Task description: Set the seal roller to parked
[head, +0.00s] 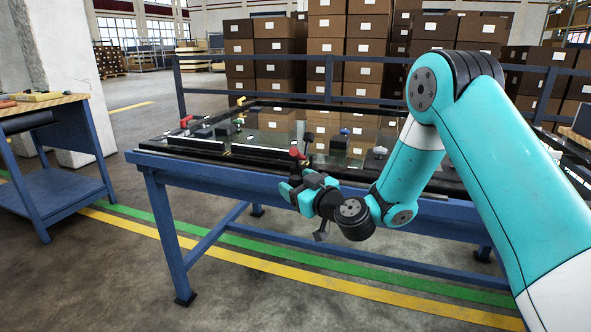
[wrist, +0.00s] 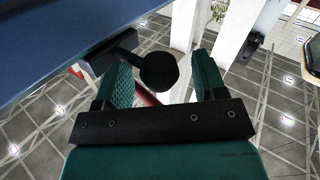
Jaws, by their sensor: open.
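My gripper (head: 300,187) is at the front edge of the blue trolley table (head: 215,170), its teal fingers apart. In the wrist view my gripper (wrist: 163,80) is open, and a round black end (wrist: 158,72) on a short dark arm shows between or just beyond the fingertips. It looks like the seal roller, but I cannot tell for sure, nor whether a finger touches it. A red part (wrist: 147,98) shows beneath it, partly hidden by the left finger. In the head view a red-topped dark fitting (head: 295,153) stands just above my gripper.
A dark glass panel (head: 270,130) with several small fittings covers the trolley. Another red-topped fitting (head: 186,121) is at its left end. A workbench (head: 50,115) stands at the left. A blue rail (head: 328,80) and stacked boxes (head: 265,45) are behind. Floor in front is clear.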

